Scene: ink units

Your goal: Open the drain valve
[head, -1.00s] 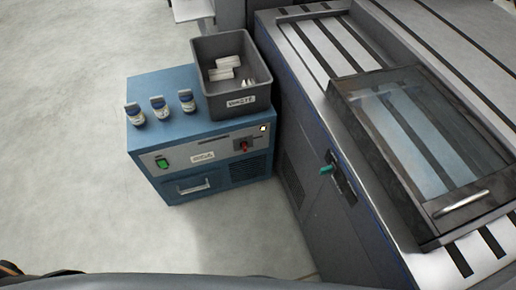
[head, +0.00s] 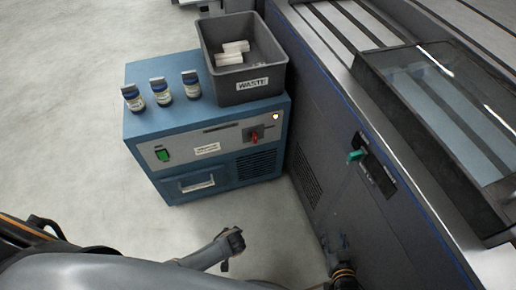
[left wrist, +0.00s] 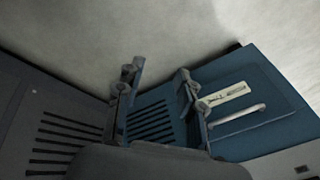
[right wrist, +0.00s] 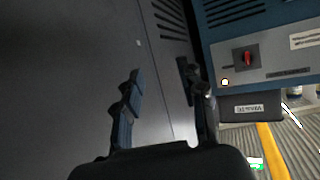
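The frames do not show which control is the drain valve. A red knob (head: 254,134) sits on the front panel of the blue unit (head: 225,180); it also shows upside down in the right wrist view (right wrist: 244,58). A teal lever (head: 355,156) sticks out of the grey machine's side. My right gripper (head: 338,242) is low beside that machine, below the lever and apart from it. Its fingers are apart and empty in the right wrist view (right wrist: 161,82). My left gripper (head: 232,240) is in front of the blue unit, open and empty in the left wrist view (left wrist: 160,72).
A grey waste bin (head: 248,97) holding white pieces stands on the blue unit, with a bottle (head: 161,91) and two more to its left. The unit has a green switch (head: 162,155) and a drawer handle (head: 197,186). The large grey machine (head: 330,110) blocks the right. Floor at left is clear.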

